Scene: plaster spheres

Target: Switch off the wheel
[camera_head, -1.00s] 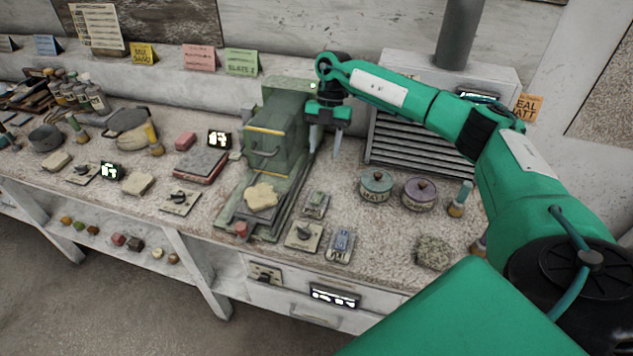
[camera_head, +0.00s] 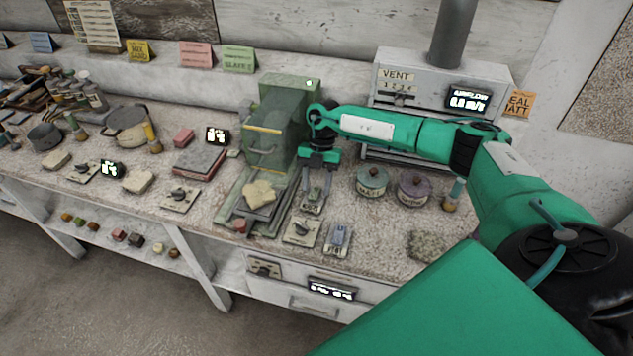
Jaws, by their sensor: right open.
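My right gripper (camera_head: 317,180) points down with its jaws open, just right of the green boxy machine (camera_head: 283,115). Its fingertips are above or beside a small grey-green switch block (camera_head: 312,204); I cannot tell if they touch it. A second, bluish switch block (camera_head: 337,238) lies nearer the bench front. A plate with a dark rotary knob (camera_head: 302,231) sits to its left. I cannot tell which of these belongs to the wheel, and no wheel is clearly recognisable. My left gripper is out of view.
Two lidded pots, one teal (camera_head: 371,181) and one purple (camera_head: 414,190), stand right of the gripper. A grey vent unit (camera_head: 420,85) stands behind my arm. A pale lump (camera_head: 260,192) lies before the green machine. More knob plates (camera_head: 180,199) lie to the left.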

